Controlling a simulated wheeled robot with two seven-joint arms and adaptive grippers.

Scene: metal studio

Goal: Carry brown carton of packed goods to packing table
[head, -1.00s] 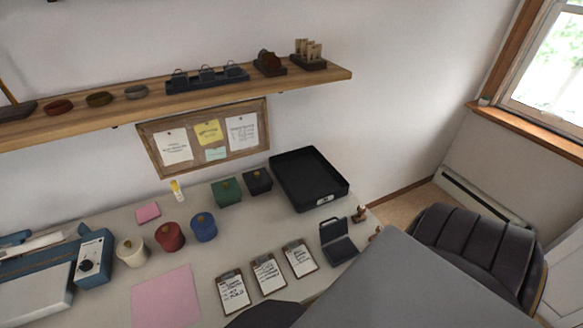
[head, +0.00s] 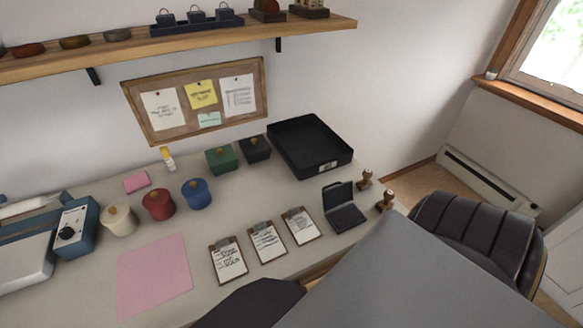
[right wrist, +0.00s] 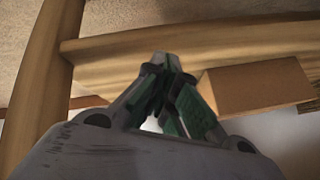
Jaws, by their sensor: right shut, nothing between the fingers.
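My right gripper (right wrist: 163,68) shows in the right wrist view with its fingers together and nothing between them. A plain brown box-like block (right wrist: 256,88) is just right of the fingers, apart from them as far as I can see. It may be the brown carton, but I cannot tell for certain. In the head view a pale grey table (head: 205,245) runs along the wall; I cannot tell whether it is the packing table. No carton shows on it. My left gripper is not in view.
The table bears a black tray (head: 345,160), several small lidded pots, clipboards (head: 267,243), a pink sheet (head: 155,275) and a blue machine (head: 75,230). A shelf (head: 200,48) hangs above. A dark chair (head: 470,240) stands at right. Wooden beams (right wrist: 120,60) lie close to the right gripper.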

